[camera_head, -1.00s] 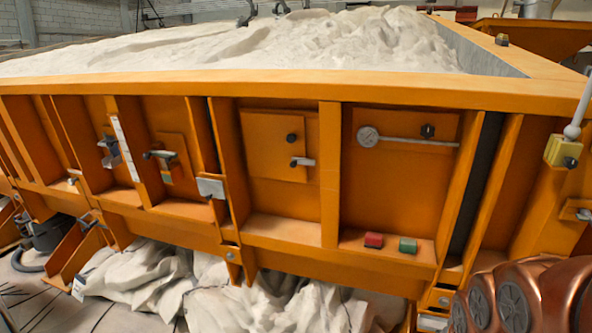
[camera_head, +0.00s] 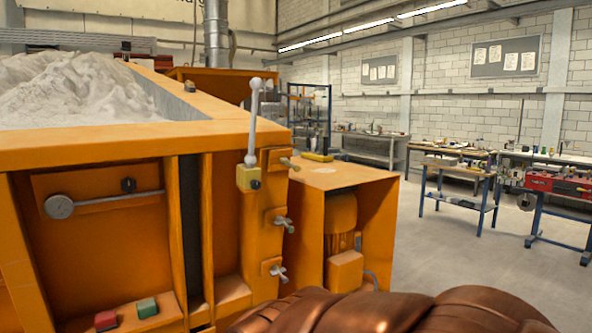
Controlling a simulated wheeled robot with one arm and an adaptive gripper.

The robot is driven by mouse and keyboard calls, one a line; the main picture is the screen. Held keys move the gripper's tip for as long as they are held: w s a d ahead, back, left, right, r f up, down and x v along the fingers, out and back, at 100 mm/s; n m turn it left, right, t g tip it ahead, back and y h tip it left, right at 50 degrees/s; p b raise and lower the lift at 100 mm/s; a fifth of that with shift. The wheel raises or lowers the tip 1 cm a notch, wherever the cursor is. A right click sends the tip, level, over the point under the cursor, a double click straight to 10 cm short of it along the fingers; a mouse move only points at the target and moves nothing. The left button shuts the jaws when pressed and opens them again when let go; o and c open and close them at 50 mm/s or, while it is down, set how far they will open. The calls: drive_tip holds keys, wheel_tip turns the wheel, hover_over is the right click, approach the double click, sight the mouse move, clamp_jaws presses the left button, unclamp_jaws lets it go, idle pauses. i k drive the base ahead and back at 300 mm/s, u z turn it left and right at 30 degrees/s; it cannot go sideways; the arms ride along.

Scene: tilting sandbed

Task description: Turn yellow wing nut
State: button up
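Three wing nuts stick out from plates on the right corner of the orange sandbed frame. The top wing nut (camera_head: 289,164) looks dull yellowish, though its colour is hard to tell at this size. The middle wing nut (camera_head: 285,224) and the lower wing nut (camera_head: 278,273) look grey. My gripper is not in view. Only my copper-coloured arm links show at the bottom, below and right of the wing nuts.
A lever (camera_head: 253,125) on a yellow block stands just left of the wing nuts. An orange cabinet (camera_head: 380,215) with a motor inside stands to their right. A red button (camera_head: 105,320) and green button (camera_head: 147,307) sit lower left. Open floor (camera_head: 465,255) lies right, before the workbenches.

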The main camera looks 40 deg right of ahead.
sight(287, 163)
drive_tip(key=z, duration=1.1)
